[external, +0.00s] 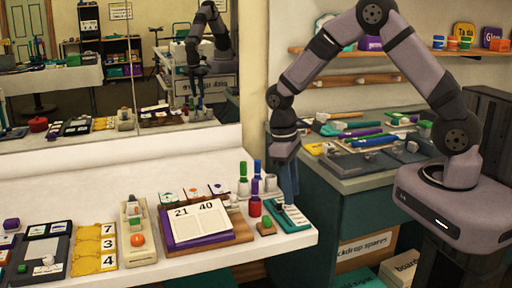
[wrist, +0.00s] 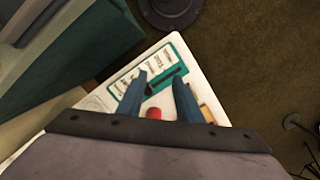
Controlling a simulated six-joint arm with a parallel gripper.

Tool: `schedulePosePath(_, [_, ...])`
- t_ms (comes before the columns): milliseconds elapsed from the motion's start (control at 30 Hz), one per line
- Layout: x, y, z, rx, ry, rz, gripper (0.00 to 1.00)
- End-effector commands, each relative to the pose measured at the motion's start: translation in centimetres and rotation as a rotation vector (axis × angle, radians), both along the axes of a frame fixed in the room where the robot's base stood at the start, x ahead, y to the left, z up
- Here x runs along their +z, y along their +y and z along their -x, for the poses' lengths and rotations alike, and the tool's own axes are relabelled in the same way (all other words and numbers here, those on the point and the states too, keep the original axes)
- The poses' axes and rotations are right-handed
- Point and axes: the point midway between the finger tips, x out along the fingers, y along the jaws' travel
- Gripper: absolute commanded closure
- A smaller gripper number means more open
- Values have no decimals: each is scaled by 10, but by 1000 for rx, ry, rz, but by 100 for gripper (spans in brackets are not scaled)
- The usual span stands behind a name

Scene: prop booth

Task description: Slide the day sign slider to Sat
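The day sign (external: 290,219) is a teal board with white labels, lying flat at the front right corner of the white counter. In the wrist view the day sign (wrist: 172,44) shows a column of small day labels, too blurred to read, and a dark slot (wrist: 168,81). My gripper (external: 289,200) points down over the sign, its fingertips close to its surface. In the wrist view my gripper (wrist: 160,76) has its two blue-grey fingers apart, either side of part of the slot. I cannot make out the slider knob clearly or tell whether the fingers touch it.
A red cylinder (external: 255,206) and a small wooden block with a green button (external: 267,226) stand left of the sign. A purple flip board with numbers (external: 200,224) lies further left. The counter edge drops off just right of the sign. A mirror backs the counter.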

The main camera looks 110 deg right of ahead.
Motion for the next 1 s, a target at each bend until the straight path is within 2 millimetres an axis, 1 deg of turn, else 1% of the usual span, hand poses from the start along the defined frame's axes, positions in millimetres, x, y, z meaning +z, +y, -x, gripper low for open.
schedulePosePath(33, [10,-15,-5,-18,-46,32,67])
schedulePosePath(100, [18,-30,-11,-32,-89,63,67])
schedulePosePath(133, [21,-34,-12,-35,-102,74,67])
schedulePosePath(233, [25,-40,-15,-40,-121,88,67])
schedulePosePath(367, [23,-40,-15,-40,-122,89,67])
schedulePosePath(533, [11,-39,-15,-39,-118,86,67])
schedulePosePath(800, [-23,-39,-14,-39,-117,84,67])
schedulePosePath(1000, [-42,-39,-14,-39,-117,85,67])
